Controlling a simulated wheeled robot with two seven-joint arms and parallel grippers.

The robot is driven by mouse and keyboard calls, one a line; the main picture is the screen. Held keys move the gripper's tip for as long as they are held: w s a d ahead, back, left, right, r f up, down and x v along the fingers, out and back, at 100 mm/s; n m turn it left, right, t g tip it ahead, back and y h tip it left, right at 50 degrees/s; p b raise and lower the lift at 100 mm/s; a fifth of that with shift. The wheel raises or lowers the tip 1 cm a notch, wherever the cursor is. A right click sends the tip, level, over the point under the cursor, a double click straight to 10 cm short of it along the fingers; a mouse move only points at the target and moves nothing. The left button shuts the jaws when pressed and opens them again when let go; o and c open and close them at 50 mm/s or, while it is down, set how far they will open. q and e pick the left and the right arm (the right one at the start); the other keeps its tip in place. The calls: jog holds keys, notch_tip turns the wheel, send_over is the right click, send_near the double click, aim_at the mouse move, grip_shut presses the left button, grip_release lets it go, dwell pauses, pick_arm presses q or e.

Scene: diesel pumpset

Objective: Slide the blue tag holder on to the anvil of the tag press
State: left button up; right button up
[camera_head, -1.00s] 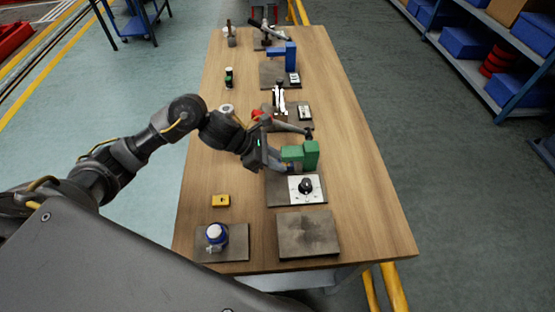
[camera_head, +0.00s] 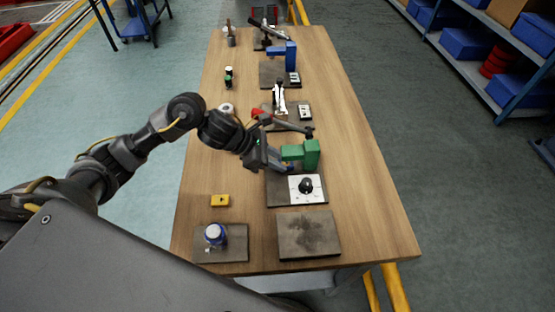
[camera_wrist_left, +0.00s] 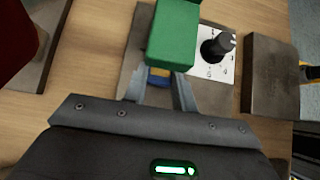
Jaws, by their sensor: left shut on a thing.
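The green press (camera_head: 311,153) stands on a dark plate beside a white panel with a black dial (camera_head: 306,187); I take it to be the tag press. It also shows in the left wrist view (camera_wrist_left: 173,38). My left gripper (camera_head: 284,167) is at its left side, low, with the fingertips just by the green head. In the left wrist view my left gripper (camera_wrist_left: 160,88) is shut on the small blue tag holder (camera_wrist_left: 160,81), which has a yellow part at its far end. The green head overhangs that end, so the anvil and any contact are hidden. My right gripper is not in view.
A red-handled lever (camera_head: 285,123) lies just beyond the green press. A bare dark plate (camera_head: 308,235) is in front of it. A yellow block (camera_head: 220,201) and a blue-and-white bottle (camera_head: 215,235) are at the near left. The table's right side is clear.

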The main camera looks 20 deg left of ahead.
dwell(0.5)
pick_arm(q)
jog(key=o, duration=0.8)
jog(key=shift+o, duration=0.2)
jog(key=shift+p+v, duration=0.65)
jog(key=shift+v, duration=2.35)
